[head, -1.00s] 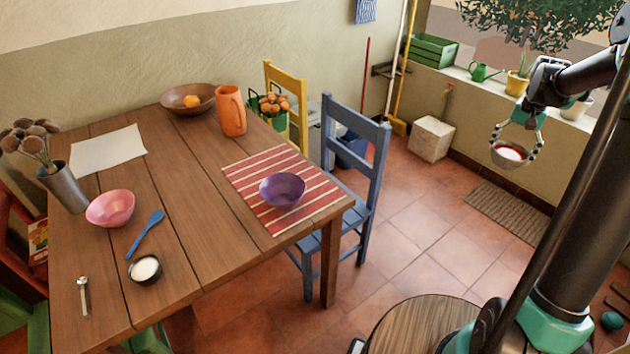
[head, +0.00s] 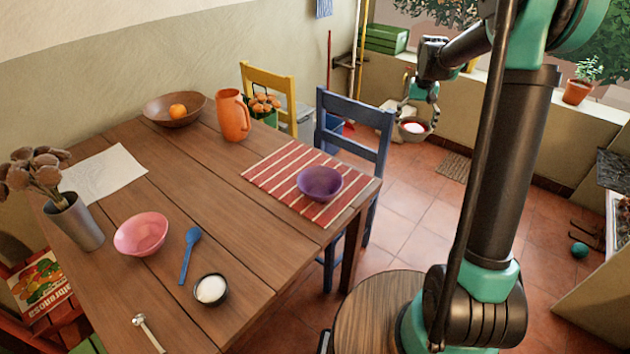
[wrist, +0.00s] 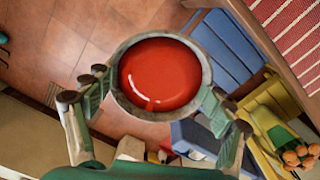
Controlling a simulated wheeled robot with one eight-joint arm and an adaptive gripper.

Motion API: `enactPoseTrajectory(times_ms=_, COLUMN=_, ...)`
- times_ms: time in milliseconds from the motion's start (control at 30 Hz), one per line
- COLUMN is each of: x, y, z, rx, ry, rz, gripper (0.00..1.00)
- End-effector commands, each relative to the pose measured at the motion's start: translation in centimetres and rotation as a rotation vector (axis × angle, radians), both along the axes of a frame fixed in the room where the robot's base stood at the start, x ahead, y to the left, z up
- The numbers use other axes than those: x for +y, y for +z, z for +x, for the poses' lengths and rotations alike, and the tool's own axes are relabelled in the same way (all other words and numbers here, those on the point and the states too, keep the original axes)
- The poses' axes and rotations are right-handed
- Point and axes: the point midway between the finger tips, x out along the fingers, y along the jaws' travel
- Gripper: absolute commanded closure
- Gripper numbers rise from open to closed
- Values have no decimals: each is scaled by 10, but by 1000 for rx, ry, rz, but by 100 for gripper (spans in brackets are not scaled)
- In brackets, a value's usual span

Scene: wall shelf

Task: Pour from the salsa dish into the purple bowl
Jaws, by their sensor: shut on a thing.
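The salsa dish (wrist: 161,76) is a small round grey dish full of red salsa. My gripper (wrist: 156,104) is shut on it, with fingers on both sides of its rim, and the salsa stays inside. In the head view my gripper (head: 413,120) holds the dish (head: 412,135) in the air beyond the blue chair, to the right of the table. The purple bowl (head: 320,182) stands upright on the red striped mat (head: 276,172) near the table's right edge. No contents show in it from here. The dish is well apart from the bowl.
The blue chair (head: 352,130) stands against the table's right side, its back rising between dish and mat. An orange pitcher (head: 233,118), pink bowl (head: 141,234), blue spoon (head: 189,254) and black dish of white stuff (head: 210,289) stand on the table. A yellow chair (head: 270,85) is behind.

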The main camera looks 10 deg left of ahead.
Motion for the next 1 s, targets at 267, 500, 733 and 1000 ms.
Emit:
enactPoseTrajectory(times_ms=267, x=86, y=-10, z=-7, rx=0, ry=393, rz=0, gripper=69)
enactPoseTrajectory(times_ms=500, x=159, y=-20, z=-23, rx=0, ry=738, rz=0, gripper=69)
enactPoseTrajectory(times_ms=733, x=227, y=-29, z=-47, rx=0, ry=1065, rz=0, gripper=69)
enactPoseTrajectory(times_ms=1000, x=301, y=-40, z=-83, rx=0, ry=1444, rz=0, gripper=69)
